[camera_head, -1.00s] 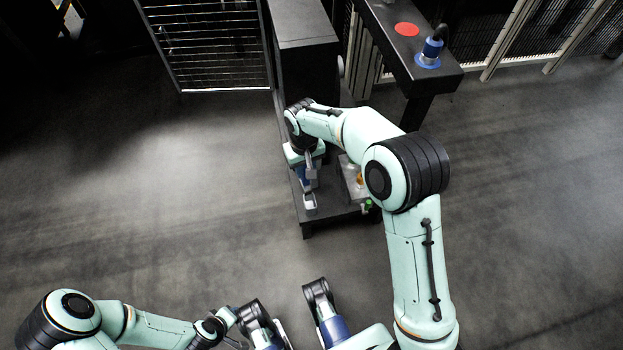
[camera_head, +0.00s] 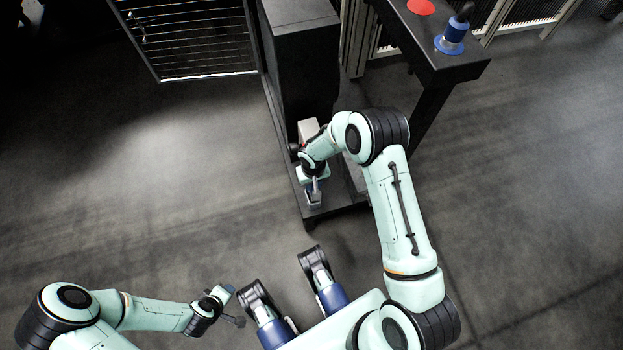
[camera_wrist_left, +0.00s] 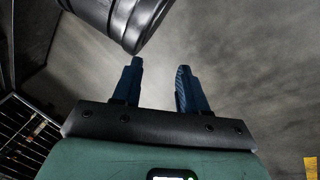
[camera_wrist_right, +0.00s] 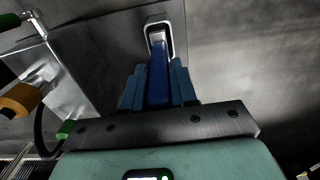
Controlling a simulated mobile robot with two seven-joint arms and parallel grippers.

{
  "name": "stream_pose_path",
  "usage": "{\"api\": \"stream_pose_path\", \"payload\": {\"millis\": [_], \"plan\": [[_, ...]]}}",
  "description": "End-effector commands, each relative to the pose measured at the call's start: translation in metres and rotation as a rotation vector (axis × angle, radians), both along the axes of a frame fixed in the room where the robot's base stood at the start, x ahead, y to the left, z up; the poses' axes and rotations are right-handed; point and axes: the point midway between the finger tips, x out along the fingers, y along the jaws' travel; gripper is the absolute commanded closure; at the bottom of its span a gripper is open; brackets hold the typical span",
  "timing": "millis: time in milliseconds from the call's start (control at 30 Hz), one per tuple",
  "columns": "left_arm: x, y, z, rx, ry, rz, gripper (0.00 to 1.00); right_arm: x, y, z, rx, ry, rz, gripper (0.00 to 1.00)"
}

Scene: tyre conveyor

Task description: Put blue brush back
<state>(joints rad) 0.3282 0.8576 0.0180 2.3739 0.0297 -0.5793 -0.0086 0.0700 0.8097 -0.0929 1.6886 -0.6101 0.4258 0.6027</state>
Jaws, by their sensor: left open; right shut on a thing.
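The blue brush (camera_wrist_right: 157,82) is between the fingers of my right gripper (camera_wrist_right: 158,88), which is shut on its handle. The far end of the brush is at a pale rectangular frame (camera_wrist_right: 151,24) above the dark platform; I cannot tell whether it is seated in it. In the head view my right gripper (camera_head: 314,186) is low over the front of the black platform (camera_head: 323,211), and the brush is mostly hidden. My left gripper (camera_wrist_left: 159,82) is open and empty, over bare floor; it shows at lower left in the head view (camera_head: 232,306).
A metal tray (camera_wrist_right: 68,78) beside the brush bears an orange-yellow item (camera_wrist_right: 20,99) and green-ended tools (camera_wrist_right: 64,130). A tall black cabinet (camera_head: 300,60) rises behind the platform. A bench (camera_head: 440,68) at right bears a blue round object (camera_head: 452,38). Floor to the left is clear.

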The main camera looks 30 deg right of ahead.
Motion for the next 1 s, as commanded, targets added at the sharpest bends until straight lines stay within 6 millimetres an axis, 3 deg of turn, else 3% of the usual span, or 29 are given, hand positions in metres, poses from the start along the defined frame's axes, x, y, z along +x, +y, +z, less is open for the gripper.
{"api": "stream_pose_path", "payload": {"millis": [500, 1000], "plan": [[-0.045, 0.006, -0.040, -0.009, 0.151, 0.010, 0.57, 0.001, 0.000, -0.038, 0.000, -0.001, 0.001, 1.00], [-0.055, 0.008, -0.045, -0.011, 0.185, 0.012, 0.57, 0.001, 0.000, -0.043, 0.000, -0.001, 0.002, 1.00]]}}
